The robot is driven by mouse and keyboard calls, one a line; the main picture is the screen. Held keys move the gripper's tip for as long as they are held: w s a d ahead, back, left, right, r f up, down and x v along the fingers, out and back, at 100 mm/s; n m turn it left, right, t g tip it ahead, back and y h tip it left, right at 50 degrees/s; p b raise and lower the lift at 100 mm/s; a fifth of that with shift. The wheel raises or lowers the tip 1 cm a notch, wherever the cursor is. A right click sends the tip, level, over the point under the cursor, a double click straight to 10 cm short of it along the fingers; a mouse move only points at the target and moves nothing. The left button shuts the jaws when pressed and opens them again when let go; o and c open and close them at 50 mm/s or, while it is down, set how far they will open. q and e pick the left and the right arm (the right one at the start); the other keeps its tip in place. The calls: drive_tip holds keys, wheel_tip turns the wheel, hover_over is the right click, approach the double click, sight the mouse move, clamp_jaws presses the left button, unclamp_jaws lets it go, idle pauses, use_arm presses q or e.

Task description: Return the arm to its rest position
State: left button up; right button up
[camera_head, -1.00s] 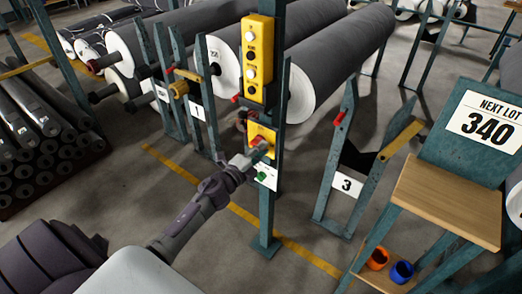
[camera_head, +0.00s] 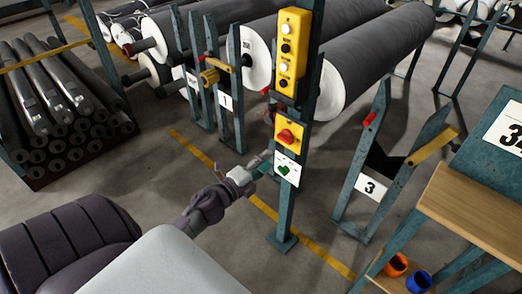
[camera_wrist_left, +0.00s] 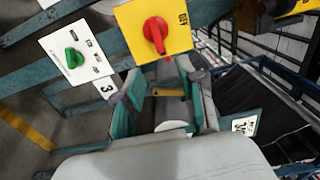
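My left arm reaches in from the lower left in the head view. Its gripper (camera_head: 264,163) is beside the teal post, left of the white plate and below the red knob (camera_head: 287,135) on its yellow plate (camera_head: 292,151). In the left wrist view the gripper (camera_wrist_left: 163,97) has its teal-padded fingers apart with nothing held between them. The red knob (camera_wrist_left: 155,34) stands clear beyond the fingertips, and the green knob (camera_wrist_left: 74,57) on a white plate (camera_wrist_left: 93,73) is to its left. My right gripper is not in view.
The teal post carries a yellow button box (camera_head: 292,52) above the knobs. Large grey rolls (camera_head: 375,62) lie behind. Stand 3 (camera_head: 370,187) and a wooden-topped desk (camera_head: 480,215) are at right. Stacked dark rolls (camera_head: 60,140) are at left. Floor is open around the post's foot.

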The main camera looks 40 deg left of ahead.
use_arm(q)
drive_tip(key=shift+s, duration=0.9)
drive_tip(key=s+d+f+n+g+y+p, duration=0.1)
drive_tip(key=s+f+n+g, duration=0.4)
drive_tip(key=f, duration=1)
drive_tip(key=s+d+f+n+g+y+p, duration=0.1)
drive_tip(key=s+d+f+n+g+p, duration=0.15)
drive_tip(key=s+f+n, duration=0.85)
drive_tip(key=s+d+f+g, duration=0.4)
drive_tip(key=s+f, duration=0.5)
drive_tip(key=s, duration=0.3)
drive_tip(key=s+d+f+g+p, duration=0.1)
drive_tip(key=s+d+f+g, duration=0.3)
drive_tip(key=s+f, duration=0.5)
drive_tip(key=s+g, duration=0.1)
drive_tip(key=s, duration=0.2)
drive_tip(key=shift+s+d+f+n+h, duration=0.25)
drive_tip(key=shift+d+f+n+h, duration=0.05)
drive_tip(key=shift+d+f+h, duration=0.1)
drive_tip(key=shift+r+g, duration=0.1)
drive_tip(key=shift+g, duration=0.15)
